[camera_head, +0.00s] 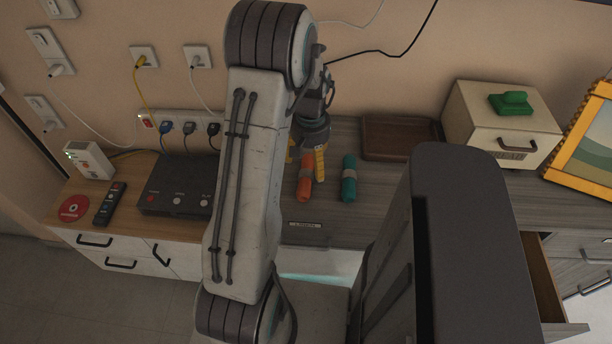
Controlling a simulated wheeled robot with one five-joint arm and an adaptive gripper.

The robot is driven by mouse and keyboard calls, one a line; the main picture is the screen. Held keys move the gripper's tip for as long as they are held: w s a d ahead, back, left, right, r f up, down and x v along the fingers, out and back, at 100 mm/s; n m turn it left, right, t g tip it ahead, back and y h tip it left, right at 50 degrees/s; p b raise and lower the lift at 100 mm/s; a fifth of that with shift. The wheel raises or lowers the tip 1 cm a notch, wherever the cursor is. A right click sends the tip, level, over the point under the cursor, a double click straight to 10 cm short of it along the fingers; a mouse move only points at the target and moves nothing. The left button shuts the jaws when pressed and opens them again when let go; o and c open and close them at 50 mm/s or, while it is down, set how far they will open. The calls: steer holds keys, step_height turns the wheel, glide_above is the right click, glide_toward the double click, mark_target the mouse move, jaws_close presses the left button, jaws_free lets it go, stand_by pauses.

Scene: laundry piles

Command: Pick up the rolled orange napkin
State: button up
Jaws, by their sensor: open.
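The rolled orange napkin (304,184) lies on the grey wooden top with a pale ring round its middle. My gripper (307,166) is open, with yellow fingers, over the far end of the orange napkin. One finger shows at the napkin's right and the other is partly hidden at its left behind my arm. I cannot tell whether the fingers touch it. A teal rolled napkin (349,185) lies just to the right, apart from the orange one.
A brown tray (402,156) and a cream box (490,140) with a green item (511,103) on top stand at the back right. A dark box (165,201), a remote (109,204) and a power strip (184,122) are at the left. A drawer (545,290) is open at the lower right.

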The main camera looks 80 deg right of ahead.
mark_target(310, 173)
steer(key=shift+a+f+p, duration=0.2)
steer(key=shift+f+p, duration=0.1)
steer(key=shift+f, duration=3)
steer(key=c, duration=1.3)
steer(key=shift+r, duration=0.1)
